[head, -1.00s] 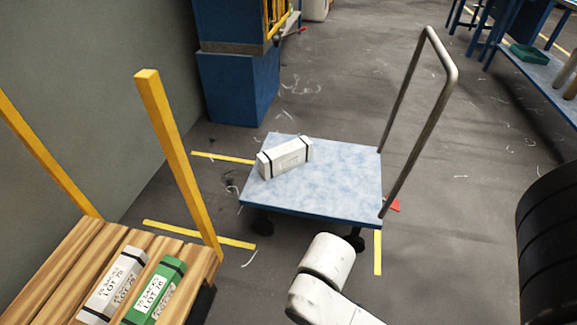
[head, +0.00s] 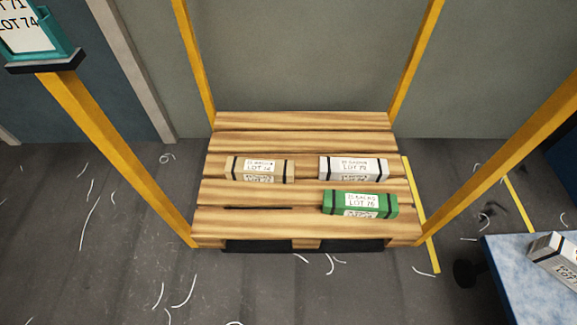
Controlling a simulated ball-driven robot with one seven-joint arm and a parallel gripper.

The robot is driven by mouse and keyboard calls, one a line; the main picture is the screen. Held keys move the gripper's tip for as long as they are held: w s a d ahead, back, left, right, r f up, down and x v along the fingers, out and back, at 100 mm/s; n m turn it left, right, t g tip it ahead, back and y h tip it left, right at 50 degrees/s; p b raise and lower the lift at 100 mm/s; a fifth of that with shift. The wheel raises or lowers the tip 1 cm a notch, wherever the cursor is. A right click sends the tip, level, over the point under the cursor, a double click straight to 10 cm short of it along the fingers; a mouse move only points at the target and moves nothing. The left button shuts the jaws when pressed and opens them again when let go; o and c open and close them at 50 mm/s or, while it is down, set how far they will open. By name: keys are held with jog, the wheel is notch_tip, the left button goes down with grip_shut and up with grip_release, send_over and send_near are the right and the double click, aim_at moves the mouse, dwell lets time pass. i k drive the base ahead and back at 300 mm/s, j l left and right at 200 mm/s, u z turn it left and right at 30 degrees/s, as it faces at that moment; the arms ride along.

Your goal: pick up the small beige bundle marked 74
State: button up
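The small beige bundle (head: 234,170) lies on the wooden slatted pallet (head: 300,222), left of its middle. It has dark straps and a white label on top; the label's lot number is small and looks like 74. Nothing touches the bundle except the slats under it. My gripper is not in view.
A white bundle (head: 353,176) and a green bundle (head: 360,213) lie to the right on the same pallet. Yellow posts (head: 113,155) stand at the pallet's corners. A blue cart (head: 505,270) with a pale bundle (head: 556,257) is at lower right. Loose threads litter the open floor in front.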

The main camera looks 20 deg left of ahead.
aim_at(236, 168)
jog(key=u, duration=0.45)
jog(key=i+l+u, duration=0.15)
jog(key=u, duration=0.2)
jog(key=i+l+u, duration=0.5)
jog(key=u, duration=0.2)
jog(key=i+l, duration=0.15)
jog(key=l, duration=0.2)
jog(key=i+l+u, duration=0.1)
jog(key=l, duration=0.3)
jog(key=i+l, duration=0.25)
jog(key=i+l+u, duration=0.1)
jog(key=l, duration=0.4)
